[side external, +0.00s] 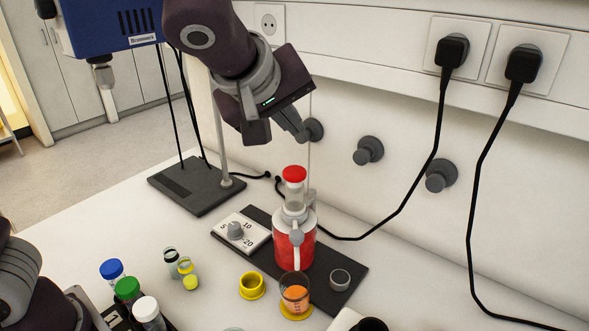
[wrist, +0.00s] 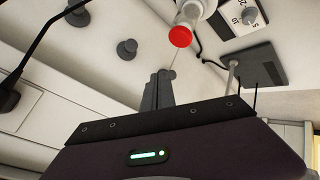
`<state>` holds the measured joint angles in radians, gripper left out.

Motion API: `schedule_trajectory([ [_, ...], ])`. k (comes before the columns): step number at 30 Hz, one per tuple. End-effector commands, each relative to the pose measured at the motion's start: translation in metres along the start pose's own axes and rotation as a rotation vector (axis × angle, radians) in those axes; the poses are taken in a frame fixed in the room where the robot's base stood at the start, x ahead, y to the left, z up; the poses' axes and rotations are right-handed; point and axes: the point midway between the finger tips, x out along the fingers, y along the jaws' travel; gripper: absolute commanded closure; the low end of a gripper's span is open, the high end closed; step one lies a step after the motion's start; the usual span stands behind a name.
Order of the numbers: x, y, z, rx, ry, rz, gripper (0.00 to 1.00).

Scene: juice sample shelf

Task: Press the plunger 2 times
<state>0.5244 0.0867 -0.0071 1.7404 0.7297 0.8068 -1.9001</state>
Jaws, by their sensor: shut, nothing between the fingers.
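The plunger (side external: 294,174) has a red cap and a clear barrel and stands upright on top of a red bottle (side external: 308,250). In the wrist view the red plunger cap (wrist: 180,37) is just beyond the fingertips. My gripper (side external: 302,136) is shut and empty, above the red cap with a visible gap in the side view. The shut fingers also show in the wrist view (wrist: 164,76). A clear cup (side external: 295,293) with orange contents stands on a yellow base in front of the bottle.
A dial plate (side external: 250,222) lies left of the bottle on a dark base (side external: 330,258). A yellow ring (side external: 251,287) and a small grey cup (side external: 340,279) are near. Capped tubes (side external: 127,288) stand at front left. Black cables (side external: 421,180) hang from wall sockets at right.

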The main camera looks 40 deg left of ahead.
Motion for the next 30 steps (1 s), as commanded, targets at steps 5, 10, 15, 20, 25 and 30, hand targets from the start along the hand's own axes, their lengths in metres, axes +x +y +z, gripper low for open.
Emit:
schedule_trajectory([
  [5,0.0,0.0,0.0,0.0,0.0,0.0,1.0],
  [10,0.0,0.0,0.0,0.0,0.0,0.0,1.0],
  [15,0.0,0.0,0.0,0.0,0.0,0.0,1.0],
  [20,-0.003,0.003,-0.003,-0.003,0.001,0.002,1.0],
  [25,-0.024,0.018,-0.018,-0.002,0.001,0.002,1.0],
  [30,-0.027,0.019,-0.02,0.001,-0.001,-0.001,1.0],
])
